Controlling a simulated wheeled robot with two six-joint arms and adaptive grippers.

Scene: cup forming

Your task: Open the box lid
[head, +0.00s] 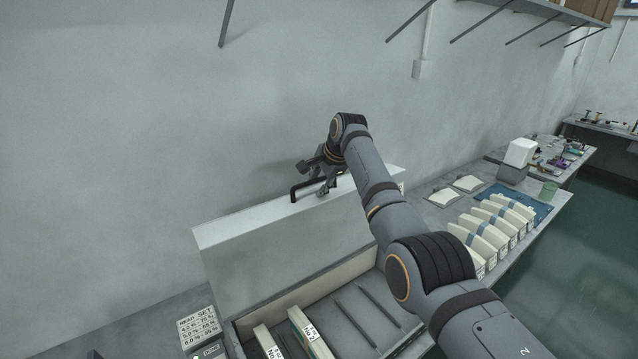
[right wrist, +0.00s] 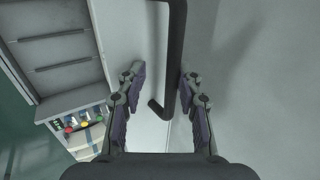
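The box (head: 330,284) stands on the bench, low in the head view, with its interior showing. Its grey lid (head: 270,262) is swung up and stands steeply at the back of the box. A black bar handle (head: 296,193) is on the lid's upper edge. My right gripper (head: 320,186) is at this handle. In the right wrist view the handle (right wrist: 176,60) runs between the spread fingers of my right gripper (right wrist: 164,73), nearer the right finger. The fingers look open, not clamped. My left gripper is not in view.
Inside the box are dividers and cream blocks (head: 310,335). A printed sign (head: 198,326) stands left of the box. Several cream curved pieces (head: 490,230) stand on a blue mat (head: 543,207) to the right. A wall (head: 150,130) rises close behind the lid.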

